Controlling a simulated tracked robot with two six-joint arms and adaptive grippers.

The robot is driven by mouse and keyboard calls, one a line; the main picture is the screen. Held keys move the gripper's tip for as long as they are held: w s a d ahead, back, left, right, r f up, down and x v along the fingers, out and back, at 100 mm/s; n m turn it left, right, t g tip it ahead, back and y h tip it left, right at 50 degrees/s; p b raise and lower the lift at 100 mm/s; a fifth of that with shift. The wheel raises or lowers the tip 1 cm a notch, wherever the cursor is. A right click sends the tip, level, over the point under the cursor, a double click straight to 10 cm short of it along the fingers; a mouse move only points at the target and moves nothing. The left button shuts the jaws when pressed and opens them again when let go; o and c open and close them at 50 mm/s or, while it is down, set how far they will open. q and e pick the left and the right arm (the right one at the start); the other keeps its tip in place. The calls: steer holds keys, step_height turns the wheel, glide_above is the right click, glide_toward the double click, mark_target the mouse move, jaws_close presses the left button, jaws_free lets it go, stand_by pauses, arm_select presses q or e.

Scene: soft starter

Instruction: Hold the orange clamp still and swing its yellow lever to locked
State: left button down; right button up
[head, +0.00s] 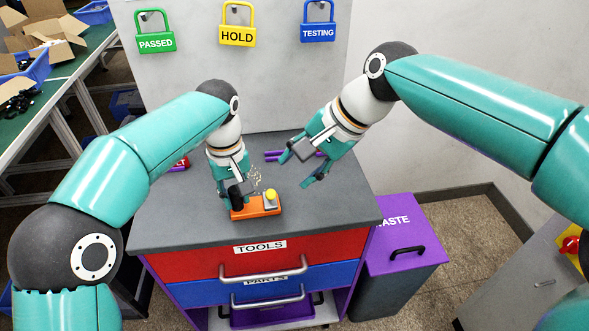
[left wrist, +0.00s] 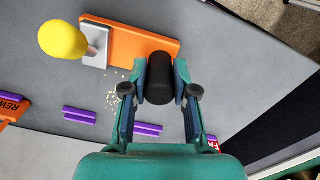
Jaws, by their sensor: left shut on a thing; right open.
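The orange clamp (head: 263,209) lies on the grey top of the tool cabinet; it also shows in the left wrist view (left wrist: 132,40). Its yellow lever knob (head: 271,194) stands on a light metal plate at the clamp's right end; the knob is large in the left wrist view (left wrist: 62,40). My left gripper (head: 236,198) is shut on the black cylinder (left wrist: 159,78) at the clamp's other end, with a finger on each side. My right gripper (head: 298,171) is open and empty, above the cabinet top, behind and right of the knob.
Pale crumbs (head: 256,180) lie behind the clamp. Purple strips (head: 290,155) sit farther back, partly behind my right gripper. A red label (head: 182,163) is at the back left. The grey cabinet top (head: 335,215) is clear to the right. A purple waste bin (head: 400,230) stands beside it.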

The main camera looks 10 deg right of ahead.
arm_select(q)
steer(key=c, duration=0.8)
jaws_free()
step_height(320, 180, up, 11)
steer(key=shift+w+f, duration=0.15)
steer(key=shift+f, duration=0.05)
steer(key=shift+r, duration=0.65)
